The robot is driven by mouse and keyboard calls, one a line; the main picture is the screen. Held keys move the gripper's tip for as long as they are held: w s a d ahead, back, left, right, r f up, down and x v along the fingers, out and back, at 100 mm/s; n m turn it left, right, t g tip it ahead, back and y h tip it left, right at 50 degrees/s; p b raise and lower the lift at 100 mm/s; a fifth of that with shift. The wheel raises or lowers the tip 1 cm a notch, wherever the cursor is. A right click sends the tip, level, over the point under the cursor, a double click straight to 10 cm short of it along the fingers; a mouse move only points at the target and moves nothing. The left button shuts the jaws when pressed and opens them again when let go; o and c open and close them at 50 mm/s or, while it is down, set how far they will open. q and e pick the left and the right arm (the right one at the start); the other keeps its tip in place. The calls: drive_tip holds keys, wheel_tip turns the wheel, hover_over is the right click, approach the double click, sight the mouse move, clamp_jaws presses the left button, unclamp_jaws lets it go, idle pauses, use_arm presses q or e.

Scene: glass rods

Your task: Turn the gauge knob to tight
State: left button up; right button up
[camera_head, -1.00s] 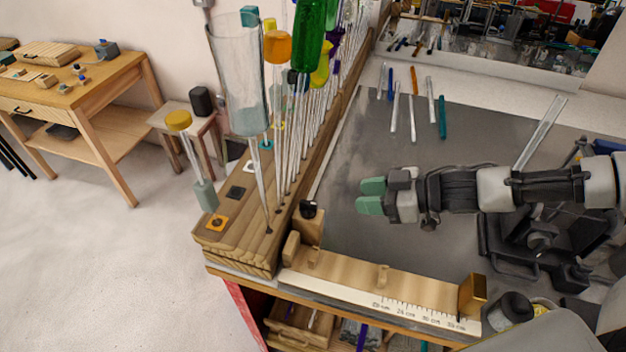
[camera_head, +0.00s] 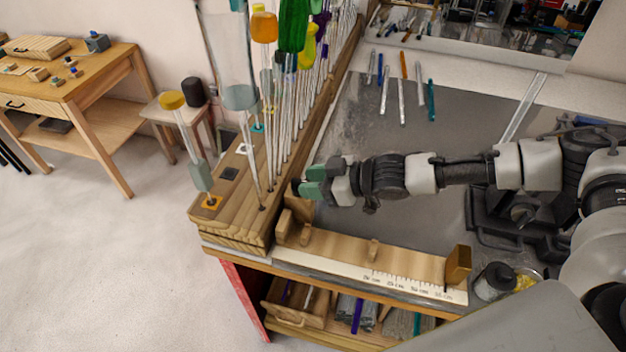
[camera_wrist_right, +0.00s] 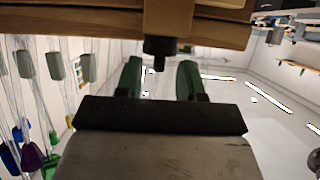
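The gauge is a wooden board with a centimetre scale (camera_head: 340,252) along the bench's front edge. Its black knob (camera_wrist_right: 160,46) is on a wooden block at the left end. In the head view the knob is mostly hidden by my right gripper (camera_head: 309,181), whose green fingertips are at it. In the right wrist view the green fingers (camera_wrist_right: 158,77) are spread apart, with the knob just ahead of and between their tips. Contact with the knob cannot be made out. The knob's setting cannot be read. My left gripper is out of view.
A wooden rack (camera_head: 228,208) of upright glass rods and coloured pieces stands close left of the gripper. Loose rods (camera_head: 402,100) lie at the back of the dark bench top (camera_head: 455,125). A dark jar (camera_head: 495,282) stands right of the gauge.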

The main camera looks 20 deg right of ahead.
drive_tip(key=shift+w, duration=0.1)
drive_tip(key=shift+c, duration=1.2)
drive_tip(key=c, duration=0.4)
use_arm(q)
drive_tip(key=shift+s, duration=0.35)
use_arm(e)
drive_tip(key=shift+d, duration=0.1)
clamp_jaws()
